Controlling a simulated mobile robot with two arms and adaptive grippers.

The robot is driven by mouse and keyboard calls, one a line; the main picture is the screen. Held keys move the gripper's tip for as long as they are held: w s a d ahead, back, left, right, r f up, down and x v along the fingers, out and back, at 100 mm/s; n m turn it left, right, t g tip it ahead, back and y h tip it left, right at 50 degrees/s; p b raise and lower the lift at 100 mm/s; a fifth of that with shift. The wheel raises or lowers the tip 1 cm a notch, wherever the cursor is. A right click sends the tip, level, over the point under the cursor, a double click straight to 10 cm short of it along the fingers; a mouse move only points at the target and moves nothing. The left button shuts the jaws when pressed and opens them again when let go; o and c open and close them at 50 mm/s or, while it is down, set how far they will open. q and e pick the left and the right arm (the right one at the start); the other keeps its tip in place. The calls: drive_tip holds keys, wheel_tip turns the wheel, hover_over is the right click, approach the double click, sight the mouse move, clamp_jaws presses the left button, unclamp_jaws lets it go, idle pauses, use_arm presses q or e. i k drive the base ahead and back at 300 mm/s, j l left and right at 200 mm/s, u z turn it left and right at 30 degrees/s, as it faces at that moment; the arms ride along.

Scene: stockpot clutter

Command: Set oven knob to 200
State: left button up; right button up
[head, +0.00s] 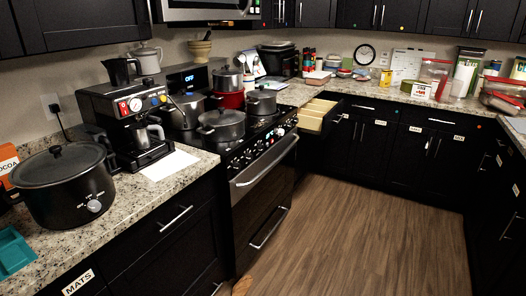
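The oven (262,190) is a black range set into the counter left of centre, seen at an angle. A row of small knobs (262,143) with white marks runs along its slanted front panel. The knobs are too small to read their settings or tell which one sets the oven. A lit blue display (190,77) on the back panel seems to read "OFF". The oven door with its metal handle (266,163) is shut. Neither of my grippers is in view.
Several pots, including a grey lidded pot (221,125), stand on the stovetop. A coffee machine (127,118) and a black slow cooker (66,187) stand on the left counter. A drawer (317,117) beyond the oven is open. The wood floor (350,205) before the oven is clear.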

sight(261, 147)
drive_tip(key=i+l+u, duration=0.1)
drive_tip(key=u, duration=0.25)
drive_tip(key=l+u, duration=0.1)
drive_tip(key=u, duration=0.25)
drive_tip(key=i+l+u, duration=0.15)
drive_tip(key=l, duration=0.25)
drive_tip(key=i+l+u, duration=0.1)
drive_tip(key=l, duration=0.3)
drive_tip(key=i+l+u, duration=0.15)
drive_tip(key=l, duration=0.3)
drive_tip(key=i+l+u, duration=0.15)
drive_tip(key=l, duration=0.3)
drive_tip(key=i+l+u, duration=0.15)
drive_tip(key=l, duration=0.3)
